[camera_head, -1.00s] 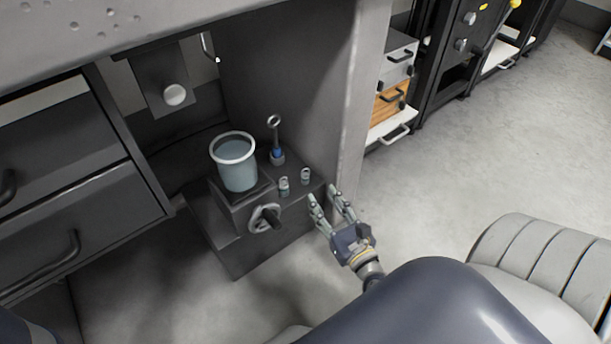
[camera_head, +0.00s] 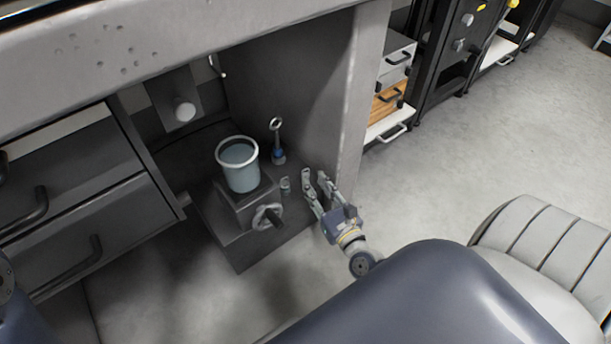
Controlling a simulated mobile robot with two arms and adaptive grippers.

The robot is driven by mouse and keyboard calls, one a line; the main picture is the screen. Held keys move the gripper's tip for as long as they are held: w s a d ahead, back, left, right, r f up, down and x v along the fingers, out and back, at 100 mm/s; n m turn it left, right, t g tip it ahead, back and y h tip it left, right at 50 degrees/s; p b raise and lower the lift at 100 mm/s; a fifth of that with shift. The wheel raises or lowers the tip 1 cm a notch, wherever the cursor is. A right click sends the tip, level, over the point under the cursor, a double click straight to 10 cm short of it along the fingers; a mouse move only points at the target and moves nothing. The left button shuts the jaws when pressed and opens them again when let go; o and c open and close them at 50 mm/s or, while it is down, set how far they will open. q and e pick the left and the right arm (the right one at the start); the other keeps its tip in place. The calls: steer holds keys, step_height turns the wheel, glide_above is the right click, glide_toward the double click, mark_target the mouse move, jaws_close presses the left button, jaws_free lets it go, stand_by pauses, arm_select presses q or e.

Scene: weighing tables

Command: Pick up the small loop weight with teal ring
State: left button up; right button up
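Two small loop weights stand on the dark block under the bench. The left one (camera_head: 285,186) is grey, upright and clear of my fingers; its band looks faintly teal but is too small to be sure. The right one (camera_head: 306,175) is partly hidden at my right gripper's fingertips, and its ring colour cannot be told. My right gripper (camera_head: 316,181) is open, its fingers reaching over the block's right side. I cannot tell whether it touches the right weight. A taller loop weight with a blue band (camera_head: 278,148) stands behind them. My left gripper is out of view.
A light blue-grey beaker (camera_head: 241,172) stands on the dark block (camera_head: 228,240), which has a handwheel (camera_head: 267,216) in front. The bench's right panel (camera_head: 363,95) rises close beside my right gripper. Drawers (camera_head: 80,205) stand left. The floor at right is open.

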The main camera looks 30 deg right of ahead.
mark_target(306, 175)
steer(key=w, duration=0.4)
steer(key=w+b, duration=0.1)
steer(key=w, duration=0.1)
steer(key=shift+w+d+f, duration=0.25)
steer(key=shift+d+f, duration=0.1)
steer(key=shift+f, duration=0.05)
steer(key=shift+c, duration=0.4)
jaws_close()
